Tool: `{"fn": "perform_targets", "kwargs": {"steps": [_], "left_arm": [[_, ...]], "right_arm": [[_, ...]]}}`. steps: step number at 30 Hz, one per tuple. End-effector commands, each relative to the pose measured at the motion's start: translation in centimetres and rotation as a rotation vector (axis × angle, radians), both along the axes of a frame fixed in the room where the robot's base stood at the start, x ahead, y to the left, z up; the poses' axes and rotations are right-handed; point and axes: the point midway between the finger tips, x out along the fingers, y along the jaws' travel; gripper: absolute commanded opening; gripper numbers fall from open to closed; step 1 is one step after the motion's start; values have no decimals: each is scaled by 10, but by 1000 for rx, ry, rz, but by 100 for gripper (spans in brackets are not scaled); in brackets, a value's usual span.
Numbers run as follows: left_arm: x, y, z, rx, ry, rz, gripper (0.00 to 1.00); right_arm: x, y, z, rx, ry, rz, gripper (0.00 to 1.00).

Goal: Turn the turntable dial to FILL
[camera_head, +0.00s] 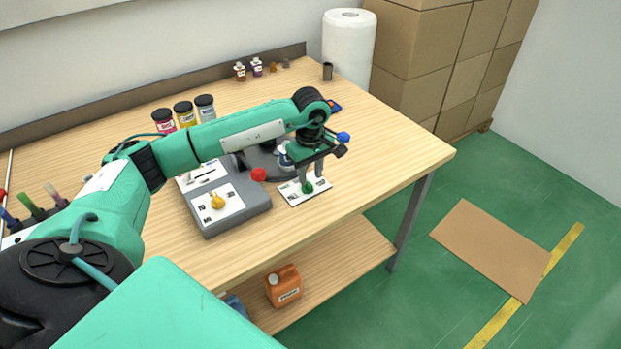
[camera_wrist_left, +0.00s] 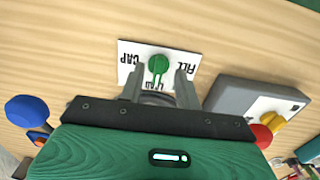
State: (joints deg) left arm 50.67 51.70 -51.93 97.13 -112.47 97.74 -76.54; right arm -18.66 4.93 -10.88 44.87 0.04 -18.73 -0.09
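The turntable dial is a green knob (camera_head: 308,188) on a white label plate (camera_head: 292,195) near the table's front edge. In the left wrist view the knob (camera_wrist_left: 158,64) sits on its plate (camera_wrist_left: 128,47), with FILL printed at right and CAP at left. A third label below the knob is partly hidden. The knob's narrow part points down in that view, toward this third label. My left gripper (camera_head: 311,172) is over the dial, pointing down. In the wrist view its fingers (camera_wrist_left: 160,78) are apart, one on each side of the knob, with gaps visible. My right gripper is not in view.
A grey box with a yellow dial (camera_head: 217,201) stands left of the plate. A red ball (camera_head: 258,174) and a blue ball (camera_head: 343,137) are close to the left gripper. Several jars (camera_head: 184,113) stand behind my arm. The table's right end is clear.

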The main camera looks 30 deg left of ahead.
Motion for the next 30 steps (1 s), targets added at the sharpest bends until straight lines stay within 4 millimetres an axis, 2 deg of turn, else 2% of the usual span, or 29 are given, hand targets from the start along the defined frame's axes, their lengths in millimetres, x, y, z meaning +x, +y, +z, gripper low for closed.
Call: {"fn": "perform_targets", "kwargs": {"steps": [6,17,18,23,30], "left_arm": [[0,0,-27,-1,0,0,34],[0,0,-34,1,-1,0,34],[0,0,-34,1,-1,0,32],[0,0,-33,0,-1,0,0],[0,0,-34,0,-1,6,0]], "right_arm": [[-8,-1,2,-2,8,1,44],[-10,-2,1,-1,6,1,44],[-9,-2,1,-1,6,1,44],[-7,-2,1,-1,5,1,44],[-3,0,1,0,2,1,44]]}}
